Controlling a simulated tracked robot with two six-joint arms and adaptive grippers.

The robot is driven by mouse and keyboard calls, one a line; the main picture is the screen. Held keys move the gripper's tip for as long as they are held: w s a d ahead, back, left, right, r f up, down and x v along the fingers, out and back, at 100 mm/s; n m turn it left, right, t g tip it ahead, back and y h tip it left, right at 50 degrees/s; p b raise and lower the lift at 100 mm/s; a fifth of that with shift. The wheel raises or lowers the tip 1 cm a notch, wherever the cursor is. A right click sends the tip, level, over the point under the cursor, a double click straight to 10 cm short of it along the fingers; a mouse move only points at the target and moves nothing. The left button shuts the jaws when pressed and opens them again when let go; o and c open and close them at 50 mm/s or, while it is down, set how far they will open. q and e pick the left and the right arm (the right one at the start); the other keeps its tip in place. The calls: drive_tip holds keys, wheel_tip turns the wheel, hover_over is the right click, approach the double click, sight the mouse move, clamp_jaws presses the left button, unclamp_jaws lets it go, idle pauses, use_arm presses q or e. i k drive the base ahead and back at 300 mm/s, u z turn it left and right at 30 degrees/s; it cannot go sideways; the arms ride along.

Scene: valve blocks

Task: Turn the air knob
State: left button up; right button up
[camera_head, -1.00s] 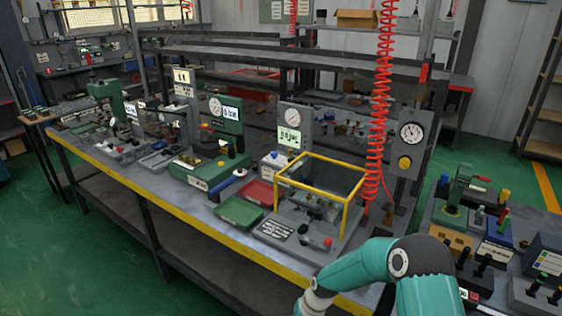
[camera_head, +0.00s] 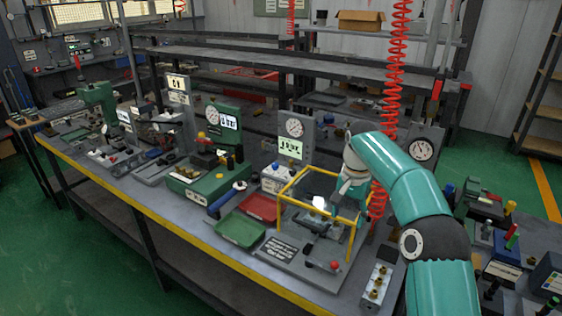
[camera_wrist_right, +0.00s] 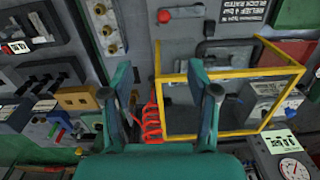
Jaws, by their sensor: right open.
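The grey panel with a round gauge (camera_head: 422,149) stands at the back right of the bench in the head view. The yellow knob below its gauge is hidden behind my right arm now. My right gripper (camera_head: 336,200) is over the yellow-framed cage, pointing down, and only partly clear in the head view. In the right wrist view its two green fingers (camera_wrist_right: 167,82) are spread and empty. The red coiled hose (camera_wrist_right: 151,124) shows between and beyond them, with the yellow frame (camera_wrist_right: 232,62) just beside the right finger. My left gripper is out of view.
A grey block with brass fittings (camera_head: 377,284) lies at the bench's front right. The red hose (camera_head: 397,60) hangs close behind my arm. Green (camera_head: 241,229) and red (camera_head: 259,207) trays sit left of the cage. Another bench with fixtures (camera_head: 505,240) stands right.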

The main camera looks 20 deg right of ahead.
sight(293, 171)
drive_tip(key=i, duration=1.55)
drive_tip(key=z, duration=0.05)
